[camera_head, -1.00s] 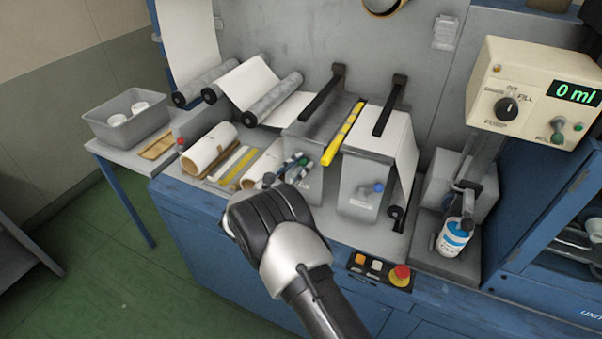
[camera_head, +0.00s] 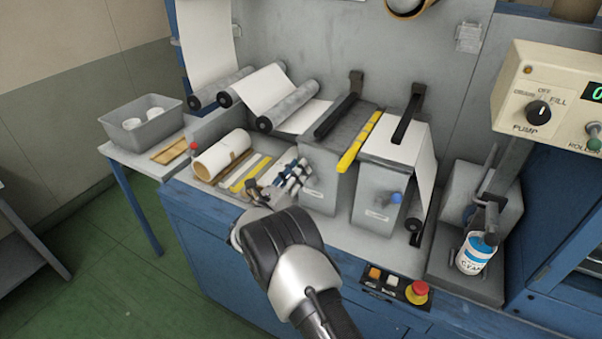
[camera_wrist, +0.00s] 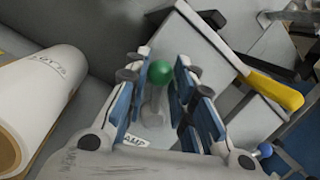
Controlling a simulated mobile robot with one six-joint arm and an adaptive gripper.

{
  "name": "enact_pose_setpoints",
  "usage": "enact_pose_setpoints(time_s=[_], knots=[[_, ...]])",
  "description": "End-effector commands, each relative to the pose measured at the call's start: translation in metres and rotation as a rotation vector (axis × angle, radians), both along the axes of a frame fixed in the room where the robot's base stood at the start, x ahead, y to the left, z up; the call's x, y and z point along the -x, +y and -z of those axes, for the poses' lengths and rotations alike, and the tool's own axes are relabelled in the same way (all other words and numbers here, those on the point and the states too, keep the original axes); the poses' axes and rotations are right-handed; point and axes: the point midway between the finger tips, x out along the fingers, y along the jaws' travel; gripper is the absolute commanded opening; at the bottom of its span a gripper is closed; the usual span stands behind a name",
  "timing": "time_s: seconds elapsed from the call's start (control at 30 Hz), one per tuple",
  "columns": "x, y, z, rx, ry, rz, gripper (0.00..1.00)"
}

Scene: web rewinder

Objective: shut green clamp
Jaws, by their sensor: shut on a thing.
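The green clamp shows in the wrist view as a round green knob (camera_wrist: 160,73) on a short grey lever, in front of a grey box. My gripper (camera_wrist: 163,88) has its blue-padded fingers on either side of the knob and lever, shut on them. A label ending in "AMP" shows partly below the lever. In the head view my gripper (camera_head: 290,178) is at the front of the left grey box (camera_head: 322,180); the green knob is hidden there behind the fingers.
The right grey box (camera_head: 378,205) carries a blue knob (camera_head: 395,198). A yellow bar (camera_head: 358,142) lies between the boxes. A paper roll (camera_head: 220,155) lies left of my gripper. A control panel with a red button (camera_head: 417,291) is on the front edge.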

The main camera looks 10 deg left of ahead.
Motion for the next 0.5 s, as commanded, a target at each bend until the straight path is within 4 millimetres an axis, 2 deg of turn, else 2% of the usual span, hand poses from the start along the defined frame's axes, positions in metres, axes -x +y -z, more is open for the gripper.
enact_pose_setpoints(time_s=[0.23, 0.5], knots=[[-0.0019, 0.0051, 0.0059, 0.112, 0.043, 0.000, 0.00], [-0.0026, 0.0069, 0.0077, 0.160, 0.060, -0.001, 0.00]])
